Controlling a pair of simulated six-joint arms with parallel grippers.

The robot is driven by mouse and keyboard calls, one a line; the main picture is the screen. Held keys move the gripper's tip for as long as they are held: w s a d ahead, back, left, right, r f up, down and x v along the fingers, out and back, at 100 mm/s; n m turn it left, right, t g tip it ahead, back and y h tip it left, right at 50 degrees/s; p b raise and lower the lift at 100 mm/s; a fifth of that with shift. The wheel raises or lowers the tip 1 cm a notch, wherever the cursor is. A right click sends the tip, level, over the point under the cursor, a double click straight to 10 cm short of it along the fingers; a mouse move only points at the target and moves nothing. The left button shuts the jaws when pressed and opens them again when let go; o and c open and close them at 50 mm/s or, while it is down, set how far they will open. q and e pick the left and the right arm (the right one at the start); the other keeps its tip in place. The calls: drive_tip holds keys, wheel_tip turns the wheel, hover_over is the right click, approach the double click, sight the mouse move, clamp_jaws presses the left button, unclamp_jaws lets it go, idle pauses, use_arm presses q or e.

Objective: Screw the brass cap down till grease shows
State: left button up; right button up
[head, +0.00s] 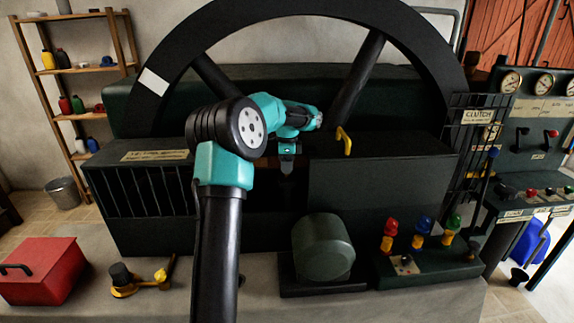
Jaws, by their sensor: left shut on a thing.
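My left gripper (287,168) points down into the dark gap between the two dark green housings, in front of the big flywheel. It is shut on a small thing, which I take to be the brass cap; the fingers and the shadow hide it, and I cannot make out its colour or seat. No grease can be made out there. My right gripper is not in view.
The flywheel (181,58) rises behind my arm. A yellow handle (345,140) stands on the right housing (380,185). In front are a rounded green cover (322,248), a lamp panel (425,265), a yellow-based tool (125,285) and a red box (42,272).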

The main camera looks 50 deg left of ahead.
use_arm(q)
drive_tip(key=n, duration=0.4)
drive_tip(key=shift+n, duration=0.3)
drive_tip(key=n, duration=0.3)
drive_tip(key=shift+n, duration=0.4)
drive_tip(key=n, duration=0.3)
drive_tip(key=shift+n, duration=2.1)
drive_tip(key=o, duration=0.9)
drive_tip(key=shift+o, duration=0.2)
wheel_tip(320, 180, up, 17)
drive_tip(key=shift+r, duration=0.2)
